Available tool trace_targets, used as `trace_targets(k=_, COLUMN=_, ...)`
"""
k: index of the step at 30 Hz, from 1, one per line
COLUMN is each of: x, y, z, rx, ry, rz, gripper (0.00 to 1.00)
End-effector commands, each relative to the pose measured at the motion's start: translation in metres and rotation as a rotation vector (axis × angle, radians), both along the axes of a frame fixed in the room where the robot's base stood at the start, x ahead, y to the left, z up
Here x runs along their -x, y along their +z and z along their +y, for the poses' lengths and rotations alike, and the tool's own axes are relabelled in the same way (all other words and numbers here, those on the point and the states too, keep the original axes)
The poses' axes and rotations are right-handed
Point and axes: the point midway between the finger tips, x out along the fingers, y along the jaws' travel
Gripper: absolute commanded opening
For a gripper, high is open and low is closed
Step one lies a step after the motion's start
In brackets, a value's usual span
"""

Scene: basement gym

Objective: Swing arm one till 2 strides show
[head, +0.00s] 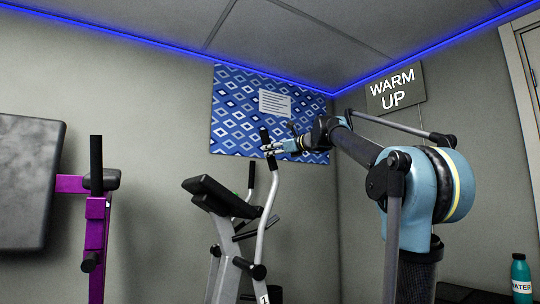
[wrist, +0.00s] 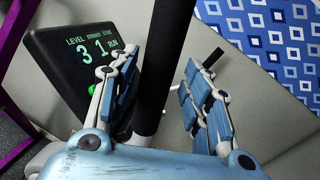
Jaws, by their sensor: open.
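The elliptical machine's arm one (head: 263,220) is a bent silver bar with a black grip and a "1" label low down. Its black grip (wrist: 161,50) stands between the two fingers of my gripper (wrist: 160,65) in the wrist view. The fingers are spread, with a gap at the right finger; contact on the left is unclear. In the head view my gripper (head: 268,148) is at the upper part of this arm. The dark console (wrist: 80,55) shows green figures: 3 under LEVEL, 1 under STRIDES, and RUN. The console (head: 218,197) is seen edge-on in the head view.
A second machine arm (head: 251,180) rises behind arm one. A purple-framed machine (head: 97,230) with a dark pad stands at left. A blue patterned panel (head: 235,110) hangs behind my gripper. A teal water bottle (head: 520,272) stands at lower right.

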Motion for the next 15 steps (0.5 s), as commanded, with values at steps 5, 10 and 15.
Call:
trace_targets(k=5, x=-0.015, y=0.000, z=0.016, rx=0.000, ry=0.001, rz=0.000, gripper=0.45)
trace_targets(k=10, x=-0.020, y=0.000, z=0.022, rx=0.000, ry=0.001, rz=0.000, gripper=0.45)
trace_targets(k=15, x=-0.021, y=0.000, z=0.022, rx=0.000, ry=0.000, rz=0.000, gripper=0.45)
